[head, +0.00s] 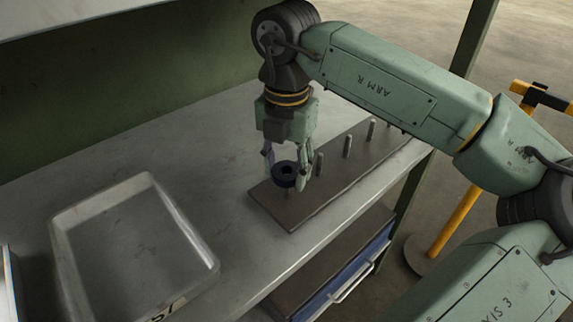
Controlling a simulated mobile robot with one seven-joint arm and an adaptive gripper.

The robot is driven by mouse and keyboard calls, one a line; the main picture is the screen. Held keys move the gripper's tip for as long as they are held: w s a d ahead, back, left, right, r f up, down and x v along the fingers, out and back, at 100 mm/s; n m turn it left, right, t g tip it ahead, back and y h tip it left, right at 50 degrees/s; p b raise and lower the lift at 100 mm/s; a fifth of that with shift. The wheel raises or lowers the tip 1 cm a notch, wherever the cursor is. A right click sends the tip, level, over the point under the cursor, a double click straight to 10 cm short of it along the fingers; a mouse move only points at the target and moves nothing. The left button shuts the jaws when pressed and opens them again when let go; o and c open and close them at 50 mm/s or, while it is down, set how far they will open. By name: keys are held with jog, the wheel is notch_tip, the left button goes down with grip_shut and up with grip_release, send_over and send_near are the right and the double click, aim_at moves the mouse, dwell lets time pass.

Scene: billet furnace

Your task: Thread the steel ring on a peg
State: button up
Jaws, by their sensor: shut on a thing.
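My gripper (286,175) points down and is shut on the dark steel ring (285,168). A short peg (288,194) shows just below the ring. I cannot tell whether the ring is around its tip or only above it. More upright pegs stand in a row on the board towards the right back, among them one close beside the gripper (320,162) and another further back (347,145).
An empty grey metal tray (207,246) stands on the left of the steel bench (140,146). A blue drawer (362,262) lies under the bench. A yellow post (457,222) stands on the floor at right. The bench between tray and board is clear.

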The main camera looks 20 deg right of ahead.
jog(key=o, duration=1.6)
